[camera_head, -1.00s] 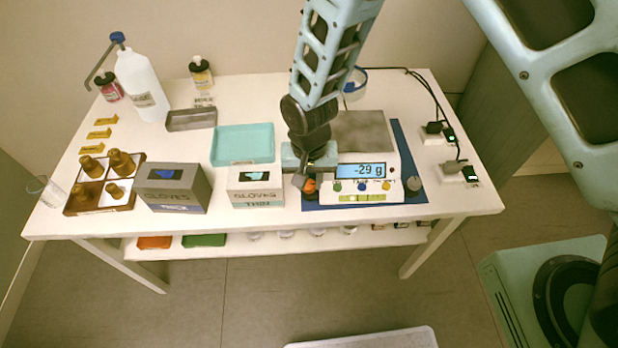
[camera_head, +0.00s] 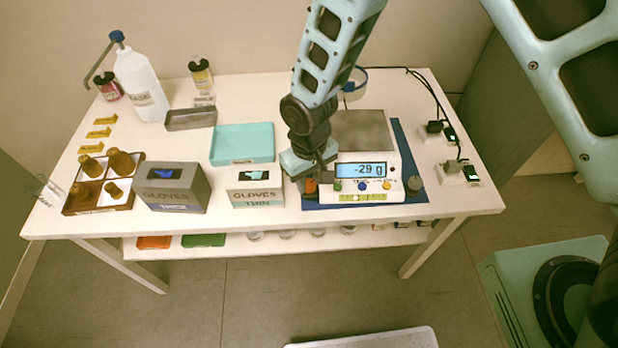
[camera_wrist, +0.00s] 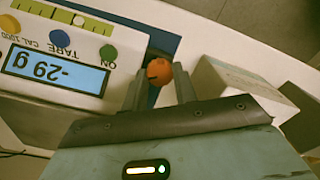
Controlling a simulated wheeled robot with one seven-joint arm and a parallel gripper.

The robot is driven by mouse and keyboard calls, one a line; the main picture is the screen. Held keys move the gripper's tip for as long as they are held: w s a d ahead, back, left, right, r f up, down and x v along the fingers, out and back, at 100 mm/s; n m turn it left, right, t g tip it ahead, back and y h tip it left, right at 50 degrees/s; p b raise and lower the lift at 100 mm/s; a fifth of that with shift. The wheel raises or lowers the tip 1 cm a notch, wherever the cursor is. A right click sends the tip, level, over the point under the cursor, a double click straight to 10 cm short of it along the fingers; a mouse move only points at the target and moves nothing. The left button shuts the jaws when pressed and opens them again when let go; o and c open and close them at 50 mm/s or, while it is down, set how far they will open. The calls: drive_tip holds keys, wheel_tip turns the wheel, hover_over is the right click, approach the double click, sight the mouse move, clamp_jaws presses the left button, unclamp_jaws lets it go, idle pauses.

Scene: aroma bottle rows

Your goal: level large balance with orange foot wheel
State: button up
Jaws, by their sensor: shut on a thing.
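The large balance (camera_head: 362,135) stands on a blue mat (camera_head: 402,140) at the right of the table. My gripper (camera_wrist: 160,88) is shut on the orange wheel, one finger on each side. In the head view my gripper partly covers that corner.
A thin-gloves box (camera_head: 255,187) stands close left of the wheel, and a thick-gloves box (camera_head: 172,188) farther left. A teal tray (camera_head: 243,145) lies behind them. Power plugs and cables (camera_head: 452,172) are to the right. A grey foot (camera_head: 414,185) is at the other front corner.

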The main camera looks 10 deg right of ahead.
drive_tip(key=n, duration=0.4)
drive_tip(key=shift+n, duration=0.4)
drive_tip(key=n, duration=0.9)
drive_tip(key=shift+p, duration=0.4)
drive_tip(key=shift+n+p, duration=0.35)
drive_tip(key=shift+n, duration=1.45)
drive_tip(key=o, duration=1)
